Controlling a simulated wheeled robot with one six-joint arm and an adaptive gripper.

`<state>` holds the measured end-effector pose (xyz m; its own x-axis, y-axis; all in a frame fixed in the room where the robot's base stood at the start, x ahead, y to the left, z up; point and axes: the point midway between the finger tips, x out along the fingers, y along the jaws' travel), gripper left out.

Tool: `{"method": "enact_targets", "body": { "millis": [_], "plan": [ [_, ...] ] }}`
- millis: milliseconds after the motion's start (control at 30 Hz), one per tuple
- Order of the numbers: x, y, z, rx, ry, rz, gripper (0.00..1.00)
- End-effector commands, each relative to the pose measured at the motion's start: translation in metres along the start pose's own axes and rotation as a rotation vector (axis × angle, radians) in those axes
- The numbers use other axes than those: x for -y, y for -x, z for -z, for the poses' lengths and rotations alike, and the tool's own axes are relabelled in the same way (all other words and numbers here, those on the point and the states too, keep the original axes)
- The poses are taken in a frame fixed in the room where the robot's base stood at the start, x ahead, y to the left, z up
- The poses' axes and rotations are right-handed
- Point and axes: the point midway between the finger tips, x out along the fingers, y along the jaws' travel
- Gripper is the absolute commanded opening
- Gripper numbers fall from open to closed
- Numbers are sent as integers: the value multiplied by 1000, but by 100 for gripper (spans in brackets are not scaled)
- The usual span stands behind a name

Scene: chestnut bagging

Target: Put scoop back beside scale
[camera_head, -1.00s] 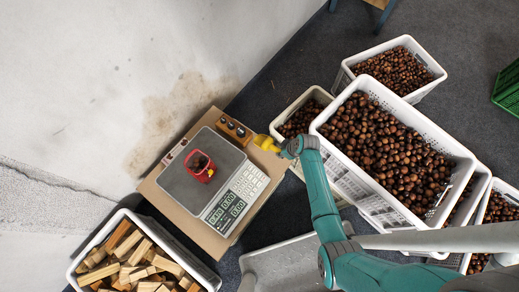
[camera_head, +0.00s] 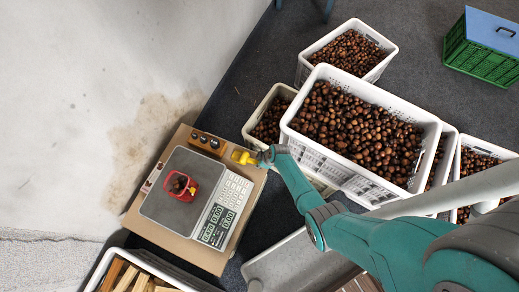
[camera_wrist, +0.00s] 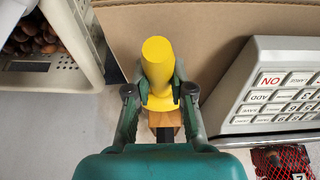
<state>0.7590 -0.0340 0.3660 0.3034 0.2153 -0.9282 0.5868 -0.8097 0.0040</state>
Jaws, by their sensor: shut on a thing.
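The yellow scoop (camera_head: 243,157) is at the right edge of the cardboard box, beside the scale (camera_head: 180,205). My gripper (camera_head: 262,157) meets it from the right. In the wrist view, my gripper (camera_wrist: 160,98) is shut on the scoop (camera_wrist: 158,62), one finger on each side of its yellow handle. The rest of the scoop is mostly hidden. The scale (camera_wrist: 270,95) shows its keypad at the right there. A red net bag (camera_head: 180,186) with chestnuts sits on the scale's plate. I cannot tell whether the scoop touches the box.
A wooden block with weights (camera_head: 207,143) stands on the cardboard box (camera_head: 150,228) behind the scale. White crates of chestnuts (camera_head: 300,150) stand close on the right. A crate of firewood (camera_head: 100,268) is at lower left. A green crate (camera_head: 480,55) is at upper right.

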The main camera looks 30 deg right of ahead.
Motion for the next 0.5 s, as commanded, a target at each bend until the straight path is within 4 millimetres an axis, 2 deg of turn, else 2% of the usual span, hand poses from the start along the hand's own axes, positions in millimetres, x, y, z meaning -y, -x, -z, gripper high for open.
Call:
{"method": "enact_targets", "body": {
  "millis": [367, 400, 500],
  "plan": [
    [0, -2, 0, 0, 0, 0, 0],
    [0, -3, -1, 0, 1, 0, 24],
    [0, -3, -1, 0, 1, 0, 47]
  ]
}}
